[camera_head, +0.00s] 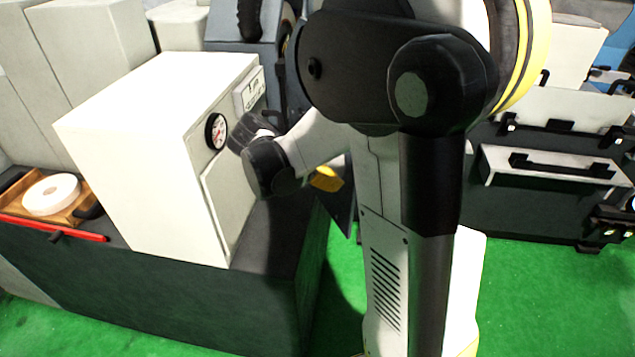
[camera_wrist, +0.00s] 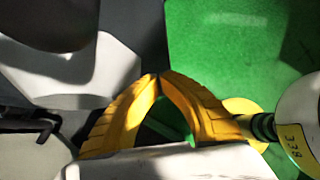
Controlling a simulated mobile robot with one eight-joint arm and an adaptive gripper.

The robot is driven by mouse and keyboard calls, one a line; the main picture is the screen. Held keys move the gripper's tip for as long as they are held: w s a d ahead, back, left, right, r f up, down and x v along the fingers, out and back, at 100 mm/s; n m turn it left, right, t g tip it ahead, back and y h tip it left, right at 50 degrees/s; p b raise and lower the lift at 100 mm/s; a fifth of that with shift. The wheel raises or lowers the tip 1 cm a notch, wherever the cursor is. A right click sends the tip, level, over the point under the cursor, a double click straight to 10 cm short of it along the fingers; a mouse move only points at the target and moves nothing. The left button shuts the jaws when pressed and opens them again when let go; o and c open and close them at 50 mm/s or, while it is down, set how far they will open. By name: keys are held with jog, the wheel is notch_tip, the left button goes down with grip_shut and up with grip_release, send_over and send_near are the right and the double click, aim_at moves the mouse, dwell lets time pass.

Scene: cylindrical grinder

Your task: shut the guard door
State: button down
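My gripper's yellow fingers (camera_wrist: 158,78) meet at their tips in the wrist view, with nothing visible between them. In the head view a yellow finger part (camera_head: 325,179) shows below my wrist, right of the white cabinet, apart from the panels at right. I cannot tell for sure which part is the guard door. A pale panel with a long black handle (camera_head: 495,162) is on the dark machine at right, and another pale panel (camera_head: 570,104) is above it. My arm hides the middle of the scene. The wrist view shows a pale angular panel (camera_wrist: 90,75) left of the fingers, apparently apart from them.
A white cabinet (camera_head: 140,150) with a round gauge (camera_head: 215,131) stands on a dark base (camera_head: 190,300) at left. A wooden tray (camera_head: 75,214) holding a white disc (camera_head: 51,194) is beside it. Green floor (camera_head: 545,300) is clear at lower right.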

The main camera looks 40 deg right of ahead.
jog(key=shift+s+d, duration=0.25)
jog(key=shift+d, duration=0.7)
jog(key=shift+d, duration=0.1)
